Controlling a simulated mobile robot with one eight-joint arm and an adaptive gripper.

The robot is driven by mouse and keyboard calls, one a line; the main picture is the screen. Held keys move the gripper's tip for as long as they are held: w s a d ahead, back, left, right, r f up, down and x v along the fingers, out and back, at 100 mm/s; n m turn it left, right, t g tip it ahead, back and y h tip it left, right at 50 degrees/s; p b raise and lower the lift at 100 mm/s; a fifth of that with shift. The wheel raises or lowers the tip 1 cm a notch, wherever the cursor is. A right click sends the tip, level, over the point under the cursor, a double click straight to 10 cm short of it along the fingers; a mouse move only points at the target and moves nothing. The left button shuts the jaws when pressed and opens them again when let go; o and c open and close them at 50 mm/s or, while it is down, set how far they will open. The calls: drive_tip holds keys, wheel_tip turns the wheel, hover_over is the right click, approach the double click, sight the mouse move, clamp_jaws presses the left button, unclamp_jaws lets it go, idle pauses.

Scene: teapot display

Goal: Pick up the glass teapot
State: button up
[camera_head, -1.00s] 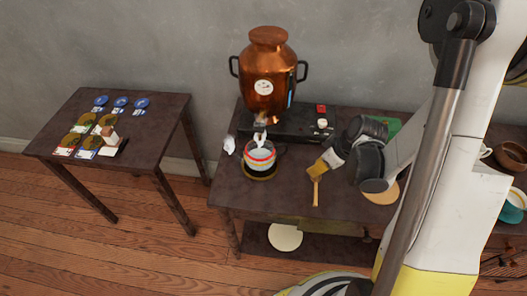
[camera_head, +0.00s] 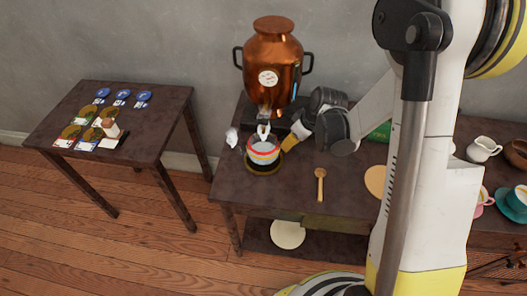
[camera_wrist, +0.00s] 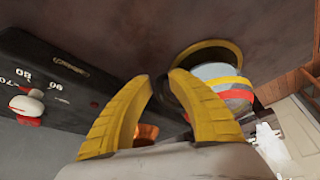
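The glass teapot (camera_head: 263,152), clear with red and yellow bands, stands on a dark round base with a yellowish rim on the table, in front of the copper urn (camera_head: 272,55). Its banded side also shows in the wrist view (camera_wrist: 222,84), right of my fingers. My gripper (camera_head: 287,145) has yellow fingers close to the teapot's right side in the head view. In the wrist view my gripper (camera_wrist: 162,77) is open, with a small gap between the fingertips and nothing held. Whether a finger touches the teapot, I cannot tell. The wrist hides part of the black heater.
The black heater (camera_wrist: 70,90) with a numbered dial lies beside my fingers. A wooden spoon (camera_head: 320,185) lies on the table to the right. A white object (camera_head: 232,137) stands left of the teapot. Cups and a white jug (camera_head: 483,149) are far right. A side table (camera_head: 165,150) stands left.

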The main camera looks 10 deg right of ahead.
clamp_jaws()
drive_tip(key=shift+r, duration=0.15)
drive_tip(key=shift+r+p, duration=1.35)
drive_tip(key=shift+r, duration=0.45)
drive_tip(key=s+d, duration=0.3)
drive_tip(key=s, duration=0.1)
drive_tip(key=s+d+p, duration=0.1)
drive_tip(key=s+d, duration=0.2)
drive_tip(key=s, duration=0.1)
drive_tip(key=s+d, duration=0.3)
drive_tip(key=s, duration=0.1)
drive_tip(key=shift+s+d+f+p, duration=0.15)
drive_tip(key=shift+s+f+p, duration=0.1)
drive_tip(key=shift+s+p, duration=0.1)
drive_tip(key=shift+s+d+b, duration=0.3)
drive_tip(key=shift+s+d, duration=0.35)
drive_tip(key=shift+s, duration=0.25)
